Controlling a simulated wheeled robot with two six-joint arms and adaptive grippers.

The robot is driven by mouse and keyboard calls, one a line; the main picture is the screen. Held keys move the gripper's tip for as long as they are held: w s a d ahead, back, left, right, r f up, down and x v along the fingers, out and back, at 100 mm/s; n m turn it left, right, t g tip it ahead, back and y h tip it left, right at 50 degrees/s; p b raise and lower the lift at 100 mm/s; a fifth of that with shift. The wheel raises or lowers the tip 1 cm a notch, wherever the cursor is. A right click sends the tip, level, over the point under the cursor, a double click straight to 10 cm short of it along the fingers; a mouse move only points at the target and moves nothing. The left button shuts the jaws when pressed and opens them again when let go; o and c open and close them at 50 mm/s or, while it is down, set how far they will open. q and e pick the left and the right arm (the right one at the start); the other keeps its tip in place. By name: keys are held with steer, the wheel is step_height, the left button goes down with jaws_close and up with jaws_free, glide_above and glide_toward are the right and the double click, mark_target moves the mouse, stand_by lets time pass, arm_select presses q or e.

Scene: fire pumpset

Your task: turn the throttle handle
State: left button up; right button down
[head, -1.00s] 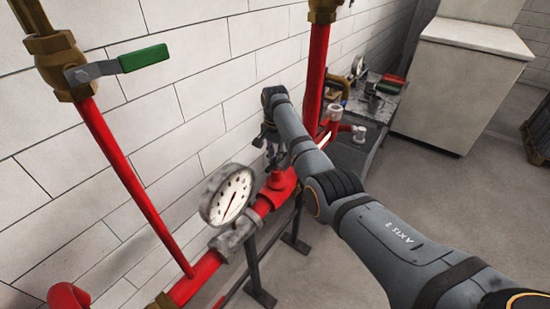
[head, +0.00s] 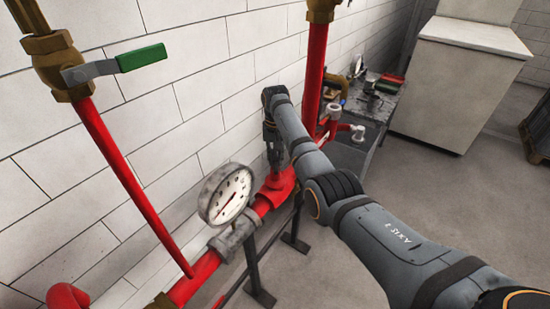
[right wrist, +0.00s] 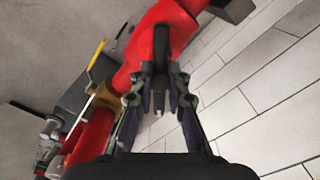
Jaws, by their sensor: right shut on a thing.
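My right gripper (head: 274,163) points down at a red valve body (head: 279,184) on the red pipe along the wall. Its fingers are shut on a small dark handle that stands up from this body. In the head view the fingers mostly hide the handle. In the right wrist view the gripper (right wrist: 160,72) has its two fingers on either side of the dark handle (right wrist: 158,98), with the red body (right wrist: 150,38) just beyond. I take this handle for the throttle handle. My left gripper is not in view.
A round pressure gauge (head: 226,195) stands left of the valve body. A green-handled lever (head: 141,57) sits on a brass valve at the upper left. A red vertical pipe (head: 315,75) rises behind my right arm. A cluttered low bench (head: 384,108) and white cabinet (head: 468,80) stand beyond.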

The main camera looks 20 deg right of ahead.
mark_target(276, 161)
steer(key=shift+r+n, duration=0.15)
steer(key=shift+n, duration=0.45)
steer(key=shift+w+d, duration=0.1)
steer(key=c, duration=1.3)
jaws_free()
step_height(276, 161, up, 12)
steer(key=shift+f, duration=0.1)
